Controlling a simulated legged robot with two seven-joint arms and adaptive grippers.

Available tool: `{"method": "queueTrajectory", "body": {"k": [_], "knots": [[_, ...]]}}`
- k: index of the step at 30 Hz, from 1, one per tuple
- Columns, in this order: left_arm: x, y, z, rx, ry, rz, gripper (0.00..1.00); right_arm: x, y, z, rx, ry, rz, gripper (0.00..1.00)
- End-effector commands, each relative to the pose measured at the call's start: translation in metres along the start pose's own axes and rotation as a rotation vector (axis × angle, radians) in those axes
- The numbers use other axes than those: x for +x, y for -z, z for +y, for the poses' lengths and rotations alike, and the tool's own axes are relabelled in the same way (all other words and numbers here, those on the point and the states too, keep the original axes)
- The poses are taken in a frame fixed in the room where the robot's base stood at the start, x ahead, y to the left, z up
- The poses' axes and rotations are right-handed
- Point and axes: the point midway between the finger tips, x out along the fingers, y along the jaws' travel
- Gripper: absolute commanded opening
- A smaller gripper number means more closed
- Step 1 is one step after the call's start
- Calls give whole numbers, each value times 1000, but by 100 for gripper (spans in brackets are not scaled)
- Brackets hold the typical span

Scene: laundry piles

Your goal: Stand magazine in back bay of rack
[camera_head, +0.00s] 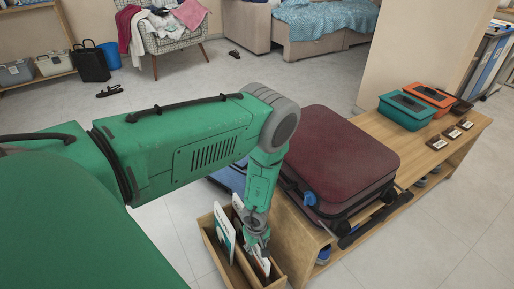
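A wooden rack (211,249) with upright bays stands on the floor at the lower middle, beside a bench. A white magazine with a teal pattern (225,232) stands in its left bay. My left gripper (260,248) points down into the right bay. Another pale magazine (264,266) stands there at the gripper, partly hidden by it. The fingers overlap this magazine, and I cannot tell whether they are shut on it or only beside it. My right gripper is not in view.
A wooden bench (436,169) carries a dark red suitcase (338,155) close to my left forearm, a teal box (406,111) and an orange box (430,96). Blue fabric (229,178) shows behind the arm. The floor behind is mostly clear.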

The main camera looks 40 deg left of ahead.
Motion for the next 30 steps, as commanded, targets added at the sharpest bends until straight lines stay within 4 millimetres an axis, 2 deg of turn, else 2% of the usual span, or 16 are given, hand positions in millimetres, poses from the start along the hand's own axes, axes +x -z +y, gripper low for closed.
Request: {"method": "queueTrajectory", "body": {"k": [1,6,9,15,17,20,24,30], "knots": [[-18,0,1,2,0,1,34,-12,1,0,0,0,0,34],[-50,0,0,1,1,1,34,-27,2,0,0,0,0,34],[-62,0,1,1,0,0,34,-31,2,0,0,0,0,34],[-73,-1,-7,16,21,2,34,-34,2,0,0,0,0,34],[-76,-2,-18,45,54,8,34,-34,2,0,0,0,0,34],[-84,-5,-48,131,141,24,34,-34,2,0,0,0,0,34],[-104,-6,-94,313,270,64,34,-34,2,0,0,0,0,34],[-136,-6,-139,605,360,121,34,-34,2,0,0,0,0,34]]}}
